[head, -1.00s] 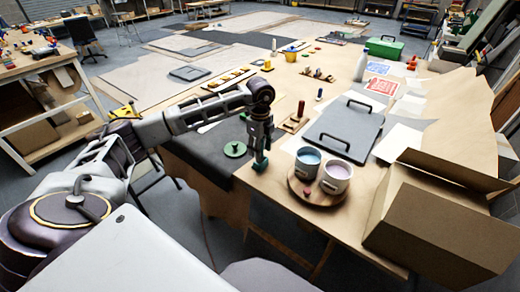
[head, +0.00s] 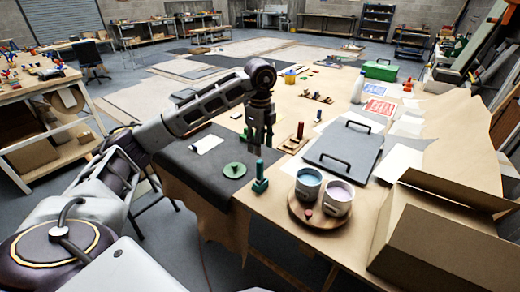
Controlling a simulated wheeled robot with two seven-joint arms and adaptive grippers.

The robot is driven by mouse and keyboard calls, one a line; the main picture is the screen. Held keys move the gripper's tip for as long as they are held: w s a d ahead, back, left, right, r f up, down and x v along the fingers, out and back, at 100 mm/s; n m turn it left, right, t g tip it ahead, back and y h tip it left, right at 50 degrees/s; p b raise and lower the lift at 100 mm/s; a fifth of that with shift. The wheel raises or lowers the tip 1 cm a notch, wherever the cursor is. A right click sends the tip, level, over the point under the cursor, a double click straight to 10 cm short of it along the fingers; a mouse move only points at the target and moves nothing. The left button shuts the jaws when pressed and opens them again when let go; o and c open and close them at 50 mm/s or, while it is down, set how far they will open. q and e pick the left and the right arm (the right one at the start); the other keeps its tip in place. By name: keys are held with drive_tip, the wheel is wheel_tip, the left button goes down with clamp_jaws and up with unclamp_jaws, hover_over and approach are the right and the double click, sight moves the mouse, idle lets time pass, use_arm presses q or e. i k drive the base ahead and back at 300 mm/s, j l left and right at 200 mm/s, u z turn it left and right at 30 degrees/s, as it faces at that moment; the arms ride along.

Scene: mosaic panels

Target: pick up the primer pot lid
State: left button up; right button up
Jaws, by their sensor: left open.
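A round green lid-like disc with a small knob (head: 234,170) lies flat on the dark mat (head: 195,168); I take it for the primer pot lid. My left gripper (head: 261,144) points down, open and empty, above and to the right of the disc, apart from it. A green upright piece with a knob-like handle (head: 260,180) stands at the table edge below the gripper. A pot with blue contents (head: 307,186) and a pot with pink contents (head: 337,200) stand uncovered on a round wooden tray (head: 314,223). My right gripper is not in view.
A grey panel with two black handles (head: 345,147) lies behind the pots. An open cardboard box (head: 430,240) stands at the right edge. A white roll (head: 207,145) lies on the mat. Wooden blocks with pegs (head: 294,143) stand right of the gripper.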

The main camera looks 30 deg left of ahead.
sight(234, 170)
drive_tip(key=u, duration=1.35)
